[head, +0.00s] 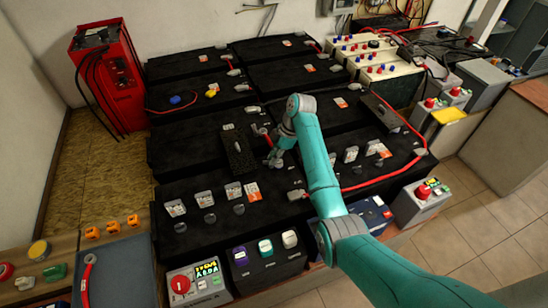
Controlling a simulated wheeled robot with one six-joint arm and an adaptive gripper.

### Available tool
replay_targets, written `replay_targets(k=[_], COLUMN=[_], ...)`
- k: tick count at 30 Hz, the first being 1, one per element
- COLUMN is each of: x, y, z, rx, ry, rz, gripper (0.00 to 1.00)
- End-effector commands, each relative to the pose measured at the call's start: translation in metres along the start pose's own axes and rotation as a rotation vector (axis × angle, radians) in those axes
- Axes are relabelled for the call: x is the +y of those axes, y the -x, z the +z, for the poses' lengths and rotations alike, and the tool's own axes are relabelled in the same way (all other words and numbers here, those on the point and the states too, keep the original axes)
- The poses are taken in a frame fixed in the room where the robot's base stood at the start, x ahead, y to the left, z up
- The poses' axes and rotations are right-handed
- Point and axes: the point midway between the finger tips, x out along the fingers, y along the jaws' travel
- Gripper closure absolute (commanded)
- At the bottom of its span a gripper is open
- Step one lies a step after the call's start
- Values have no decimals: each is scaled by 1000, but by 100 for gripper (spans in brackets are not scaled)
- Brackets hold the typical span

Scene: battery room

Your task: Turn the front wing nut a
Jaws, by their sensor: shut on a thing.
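My gripper (272,160) is lowered onto the black battery bank (185,148), near the middle of the picture. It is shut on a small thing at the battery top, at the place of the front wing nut. The nut itself is hidden by the fingers and too small to make out. A short red cable piece (262,131) lies just behind the fingers. A black ribbed block (238,153) stands close to the left of my gripper.
My arm crosses the right half of the bank. A red charger cabinet (106,75) stands at the back left. A red cable (398,178) runs along the right. Small batteries line the front, including a black one (268,268). Tiled floor (490,225) is free at right.

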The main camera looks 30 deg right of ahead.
Motion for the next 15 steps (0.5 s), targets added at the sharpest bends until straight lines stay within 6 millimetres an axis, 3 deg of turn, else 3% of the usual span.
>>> replay_targets(k=[15], x=[2], y=[0], z=[0], rx=[-1], ry=[89], rz=[-35], gripper=[100])
